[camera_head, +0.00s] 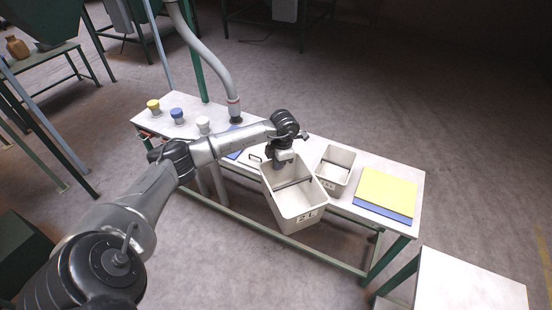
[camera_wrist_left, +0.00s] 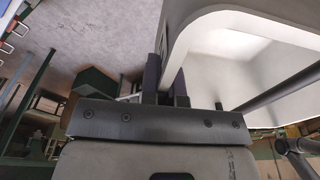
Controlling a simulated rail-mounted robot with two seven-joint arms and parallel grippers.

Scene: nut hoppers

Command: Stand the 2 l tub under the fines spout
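My left gripper (camera_head: 282,160) is at the back-left rim of a large cream tub (camera_head: 303,207). In the left wrist view its two fingers (camera_wrist_left: 166,85) stand on either side of the tub's wall (camera_wrist_left: 205,28). The tub hangs in front of the bench's front edge, and its label is too small to read surely. A smaller cream tub (camera_head: 334,170) stands on the bench to its right. A grey bent spout pipe (camera_head: 222,78) comes down to a dark end over the back of the bench, near a blue patch (camera_head: 236,127). My right gripper is not in view.
The pale bench (camera_head: 380,165) carries yellow (camera_head: 153,106), blue (camera_head: 177,115) and white (camera_head: 203,124) capped items at left. A yellow sheet (camera_head: 387,190) lies over a blue one at right. A low white table (camera_head: 470,285) stands front right.

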